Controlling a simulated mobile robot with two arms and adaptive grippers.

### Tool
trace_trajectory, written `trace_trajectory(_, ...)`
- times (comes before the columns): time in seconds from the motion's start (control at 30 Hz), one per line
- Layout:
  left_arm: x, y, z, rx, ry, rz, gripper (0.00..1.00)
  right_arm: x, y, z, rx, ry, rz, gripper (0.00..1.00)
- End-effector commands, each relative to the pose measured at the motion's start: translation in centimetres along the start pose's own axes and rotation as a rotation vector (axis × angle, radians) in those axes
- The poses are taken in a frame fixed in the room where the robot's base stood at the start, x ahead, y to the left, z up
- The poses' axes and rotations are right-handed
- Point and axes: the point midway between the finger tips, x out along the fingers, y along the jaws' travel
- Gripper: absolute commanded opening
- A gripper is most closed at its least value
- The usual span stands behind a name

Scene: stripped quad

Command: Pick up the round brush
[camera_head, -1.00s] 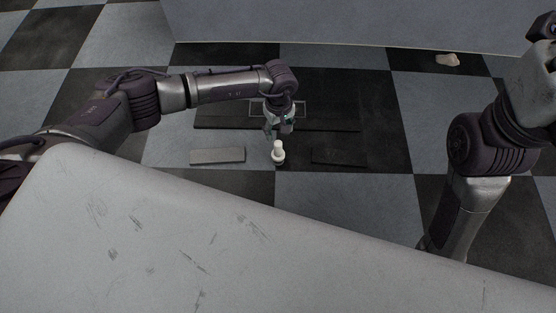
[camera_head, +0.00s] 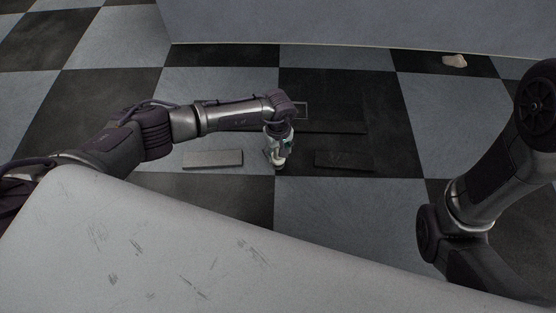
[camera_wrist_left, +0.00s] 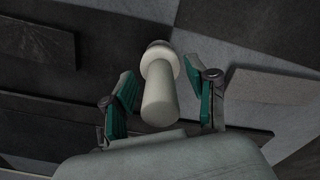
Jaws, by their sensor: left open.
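The round brush (camera_wrist_left: 160,88) is a pale, cream-coloured piece with a thick handle and a wider round collar. In the left wrist view it stands between the two green-padded fingers of my left gripper (camera_wrist_left: 163,98). The fingers are open, with a gap on each side of the brush. In the head view the brush (camera_head: 279,163) shows only in part, at the tips of my left gripper (camera_head: 278,153). My right arm comes in at the right of the head view, but its gripper is out of the picture.
A grey slab (camera_head: 213,159) lies left of the brush and a dark slab (camera_head: 344,160) lies right of it. A long dark board (camera_head: 335,127) lies behind. A small pale object (camera_head: 455,60) is on the floor near the back wall. A large scuffed pale surface (camera_head: 190,240) fills the front.

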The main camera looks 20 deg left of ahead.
Motion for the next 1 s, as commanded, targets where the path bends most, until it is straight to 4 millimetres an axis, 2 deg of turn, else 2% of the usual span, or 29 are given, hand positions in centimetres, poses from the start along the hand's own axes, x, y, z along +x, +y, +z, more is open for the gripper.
trace_trajectory(0.07,0.79,0.05,0.04,0.001,-0.001,0.001,0.58,-0.31,-0.15,-0.37,-0.001,0.007,-0.002,0.40)
trace_trajectory(0.33,0.69,0.04,0.03,0.001,-0.001,0.001,0.56,-0.12,-0.13,-0.35,-0.001,0.008,-0.003,0.40)
trace_trajectory(0.67,0.69,0.03,0.03,0.000,-0.001,0.001,0.01,-0.12,-0.14,-0.37,-0.001,0.009,-0.003,0.40)
trace_trajectory(1.0,0.37,0.05,0.00,0.000,0.000,0.001,0.00,0.11,-0.10,-0.30,-0.001,0.009,-0.003,0.40)
